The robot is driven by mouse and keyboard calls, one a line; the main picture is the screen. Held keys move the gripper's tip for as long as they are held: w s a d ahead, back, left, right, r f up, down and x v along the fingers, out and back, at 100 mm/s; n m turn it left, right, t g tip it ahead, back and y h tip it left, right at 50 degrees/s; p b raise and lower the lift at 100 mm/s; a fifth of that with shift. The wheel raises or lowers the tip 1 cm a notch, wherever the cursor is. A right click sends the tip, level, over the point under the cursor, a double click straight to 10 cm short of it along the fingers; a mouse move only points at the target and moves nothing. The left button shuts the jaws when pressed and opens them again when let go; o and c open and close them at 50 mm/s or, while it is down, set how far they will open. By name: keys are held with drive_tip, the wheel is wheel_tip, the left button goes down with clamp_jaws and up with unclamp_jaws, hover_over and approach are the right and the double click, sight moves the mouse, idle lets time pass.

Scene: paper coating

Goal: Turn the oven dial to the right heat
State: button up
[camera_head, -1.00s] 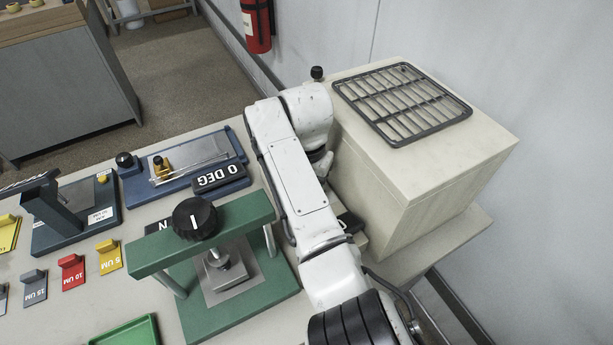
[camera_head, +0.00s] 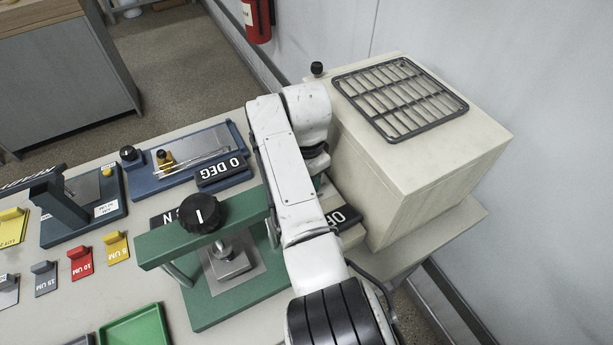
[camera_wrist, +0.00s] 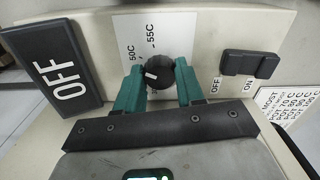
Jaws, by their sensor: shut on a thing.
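The oven (camera_head: 425,165) is the cream box at the right in the head view. Its black dial (camera_wrist: 155,74) shows in the wrist view on a pale panel, with a white mark on its face. Labels (camera_wrist: 141,42) reading 50C and 55C are printed above it, partly beside the dial. My gripper (camera_wrist: 159,70) has its green fingers on either side of the dial and is shut on it. In the head view my arm hides the dial and the gripper almost wholly.
A black OFF plate (camera_wrist: 58,68) stands left of the dial, and a black OFF/ON switch (camera_wrist: 249,64) sits right of it. A green press (camera_head: 205,235) stands close to my arm. A wire rack (camera_head: 400,95) lies on the oven top.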

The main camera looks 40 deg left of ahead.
drive_tip(key=shift+w+r, duration=0.1)
drive_tip(key=o, duration=1)
drive_tip(key=shift+o, duration=0.2)
wheel_tip(320, 180, up, 11)
drive_tip(key=b, duration=0.1)
drive_tip(key=shift+f, duration=0.2)
drive_tip(key=shift+d, duration=0.1)
